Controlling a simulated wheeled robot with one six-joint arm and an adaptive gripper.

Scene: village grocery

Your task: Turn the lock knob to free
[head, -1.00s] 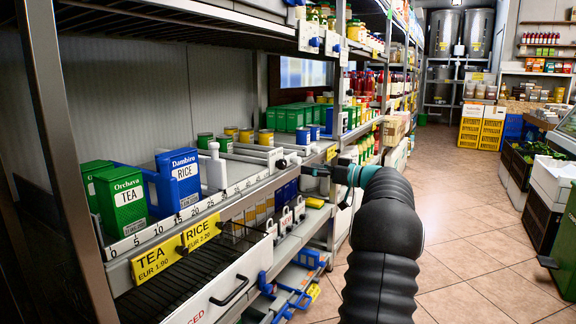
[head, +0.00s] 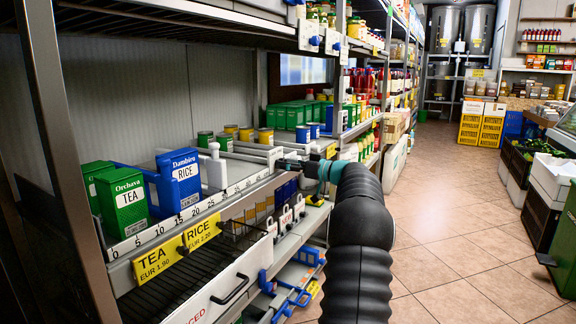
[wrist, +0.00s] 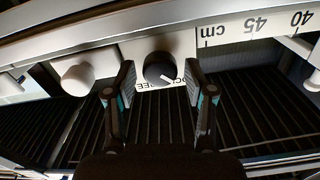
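The lock knob (wrist: 158,67) is a dark round knob on a pale shelf-edge panel in the wrist view. A white pointer mark on it points to the lower right. A label (wrist: 172,83) below it is partly covered; some letters, ending in "EE", show. My gripper (wrist: 160,77) is open, with one finger on each side of the knob and visible gaps between; I cannot tell how near the tips are in depth. In the head view my gripper (head: 284,164) reaches left to the shelf edge, and the knob there is too small to tell.
A larger white knob (wrist: 77,77) sits left of the dark knob. A cm scale (wrist: 258,25) runs to the right. Dark ribbed surface lies below. In the head view, tea (head: 124,199) and rice (head: 180,181) boxes stand further left; the aisle floor (head: 440,230) is clear.

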